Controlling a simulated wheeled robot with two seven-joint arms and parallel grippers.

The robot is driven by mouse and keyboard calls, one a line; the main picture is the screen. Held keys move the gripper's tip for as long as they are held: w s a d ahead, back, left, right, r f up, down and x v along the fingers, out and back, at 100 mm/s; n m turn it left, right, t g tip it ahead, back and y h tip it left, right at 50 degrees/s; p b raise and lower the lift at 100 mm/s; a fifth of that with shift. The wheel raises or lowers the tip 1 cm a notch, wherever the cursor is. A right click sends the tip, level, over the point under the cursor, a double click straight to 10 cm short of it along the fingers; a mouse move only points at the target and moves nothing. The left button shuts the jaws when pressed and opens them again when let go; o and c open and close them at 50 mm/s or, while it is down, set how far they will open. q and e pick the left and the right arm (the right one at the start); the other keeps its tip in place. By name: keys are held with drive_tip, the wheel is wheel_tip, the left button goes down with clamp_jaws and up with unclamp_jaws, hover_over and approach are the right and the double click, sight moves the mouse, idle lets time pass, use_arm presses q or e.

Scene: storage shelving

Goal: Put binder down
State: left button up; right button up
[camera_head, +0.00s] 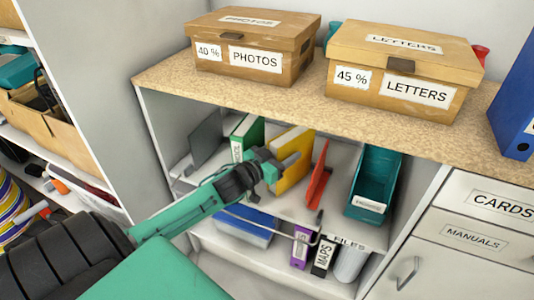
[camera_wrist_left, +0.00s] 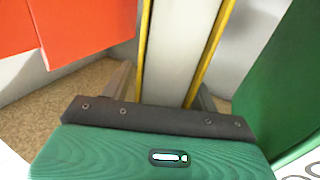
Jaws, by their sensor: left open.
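The yellow binder (camera_head: 296,172) stands in the upper open compartment, between a green binder (camera_head: 245,138) and a tilted red binder (camera_head: 319,178). My left gripper (camera_head: 288,162) reaches into the compartment at the yellow binder. In the left wrist view, the binder's pale spine with yellow edges (camera_wrist_left: 182,50) lies between the two fingers of the left gripper (camera_wrist_left: 165,92). The jaws are open, one finger on each side of the spine. The red binder (camera_wrist_left: 82,25) is left and the green binder (camera_wrist_left: 285,85) right there. The yellow binder's lower part is partly hidden. My right gripper is not in view.
A teal box (camera_head: 374,185) stands right of the red binder, with a gap between. The speckled worktop (camera_head: 300,105) overhangs the compartment and carries the PHOTOS box (camera_head: 250,45) and LETTERS box (camera_head: 400,75). A blue box (camera_head: 245,225) and several upright files sit on the lower shelf.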

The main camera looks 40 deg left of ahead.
use_arm(q)
drive_tip(key=shift+s+a+p, duration=0.75)
drive_tip(key=shift+s+a, duration=0.1)
drive_tip(key=shift+s, duration=4.8)
drive_tip(key=s+d+f+g, duration=0.2)
drive_tip(key=s+d+f, duration=0.25)
drive_tip(key=d, duration=0.25)
drive_tip(key=s+d+f+g, duration=0.1)
drive_tip(key=s+d+f, duration=0.2)
drive_tip(key=d+f, duration=0.35)
drive_tip(key=s+d+m+g+h, duration=0.1)
drive_tip(key=s+d, duration=0.4)
drive_tip(key=d, duration=1)
drive_tip(key=shift+s+g+h, duration=0.4)
drive_tip(key=shift+g+h, duration=0.3)
drive_tip(key=shift+h, duration=0.4)
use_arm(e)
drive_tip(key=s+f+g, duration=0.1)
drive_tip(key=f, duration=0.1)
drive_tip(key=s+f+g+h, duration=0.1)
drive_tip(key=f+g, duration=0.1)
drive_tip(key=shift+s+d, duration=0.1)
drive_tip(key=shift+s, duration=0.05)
